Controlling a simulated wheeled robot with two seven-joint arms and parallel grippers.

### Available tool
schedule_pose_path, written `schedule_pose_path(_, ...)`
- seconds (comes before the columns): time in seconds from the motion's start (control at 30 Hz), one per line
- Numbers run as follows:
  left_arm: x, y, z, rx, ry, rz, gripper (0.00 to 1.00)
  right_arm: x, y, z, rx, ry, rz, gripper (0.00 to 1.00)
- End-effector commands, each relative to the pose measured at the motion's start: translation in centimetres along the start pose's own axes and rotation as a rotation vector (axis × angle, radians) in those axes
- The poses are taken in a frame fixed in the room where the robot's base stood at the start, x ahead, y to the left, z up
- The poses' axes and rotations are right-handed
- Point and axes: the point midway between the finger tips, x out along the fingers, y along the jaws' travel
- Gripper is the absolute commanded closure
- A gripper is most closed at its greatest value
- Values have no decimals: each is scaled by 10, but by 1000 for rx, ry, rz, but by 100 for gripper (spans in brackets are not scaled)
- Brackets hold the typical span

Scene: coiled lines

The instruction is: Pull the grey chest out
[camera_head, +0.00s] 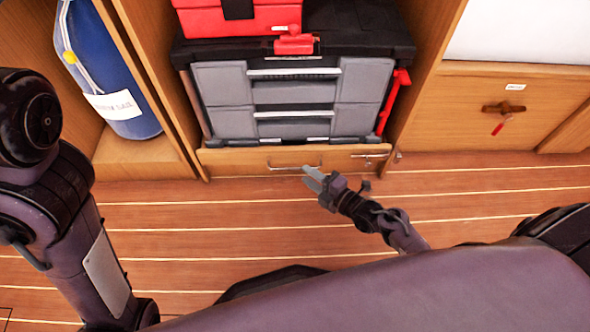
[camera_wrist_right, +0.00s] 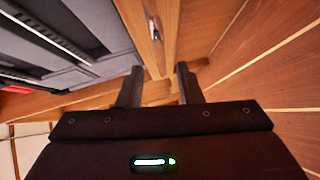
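The grey chest (camera_head: 293,100) has a black lid and drawers with pale handle strips. It sits in a wooden compartment, behind a low wooden front board (camera_head: 235,163). The chest also shows at the upper left of the right wrist view (camera_wrist_right: 50,45). My right gripper (camera_head: 313,178) is low in front of the board, by its metal bar handle (camera_head: 285,167). In the right wrist view the two fingers (camera_wrist_right: 158,85) stand apart with nothing held between them. Contact with the handle cannot be told. My left arm is at the left; its gripper is not visible.
A small metal latch (camera_head: 370,156) is on the board's right part. A red case (camera_head: 240,18) sits on the chest. A blue cylinder (camera_head: 108,75) stands in the left bay. A wooden panel with a knob (camera_head: 503,108) is at right. The striped floor (camera_head: 200,215) in front is clear.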

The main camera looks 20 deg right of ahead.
Motion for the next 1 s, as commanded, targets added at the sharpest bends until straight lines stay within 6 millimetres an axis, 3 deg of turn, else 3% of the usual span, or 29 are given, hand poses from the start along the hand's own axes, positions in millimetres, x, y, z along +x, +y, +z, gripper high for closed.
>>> schedule_pose_path(0.1,-2,-3,-7,19,20,-4,64,23,-4,1,1,-1,4,67)
schedule_pose_path(0.3,2,-8,-16,44,41,-15,64,49,-3,1,2,-1,0,67)
schedule_pose_path(0.7,6,-10,-18,52,47,-18,64,57,-1,0,3,-1,-2,67)
schedule_pose_path(0.93,6,-10,-18,52,47,-18,64,57,-1,0,3,-1,-2,98)
schedule_pose_path(1.0,6,-10,-18,52,48,-18,64,57,-1,0,3,-1,-2,100)
